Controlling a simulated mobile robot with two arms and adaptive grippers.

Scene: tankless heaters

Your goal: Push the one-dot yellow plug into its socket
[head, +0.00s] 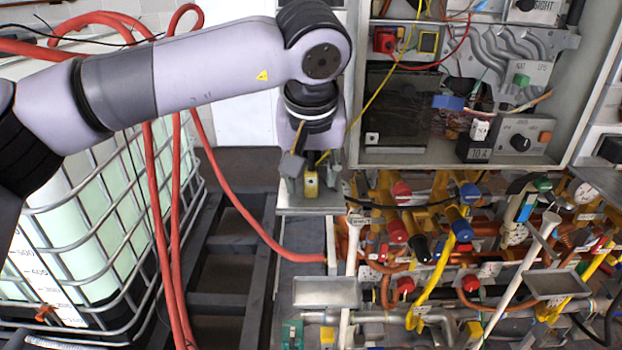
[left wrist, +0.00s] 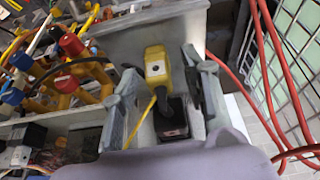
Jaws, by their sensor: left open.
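The yellow plug (head: 311,184) stands at the grey ledge under my left gripper (head: 302,172) in the head view. In the left wrist view the plug (left wrist: 156,62) has a pale face with one dark dot. My left gripper (left wrist: 166,72) is open there, with one finger on each side of the plug; I cannot tell whether either finger touches it. A thin yellow cable (head: 368,104) runs toward the cabinet. A dark block (left wrist: 170,118) with a reddish mark shows below the plug; I cannot tell whether it is the socket. My right gripper is not in view.
An open grey cabinet (head: 354,140) with wiring stands behind, to the right. Dense pipes and coloured valves (head: 402,190) crowd the right side. Red hoses (head: 222,190) hang left of the ledge, near a caged white tank (head: 110,215). A small tray (head: 325,292) is in front.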

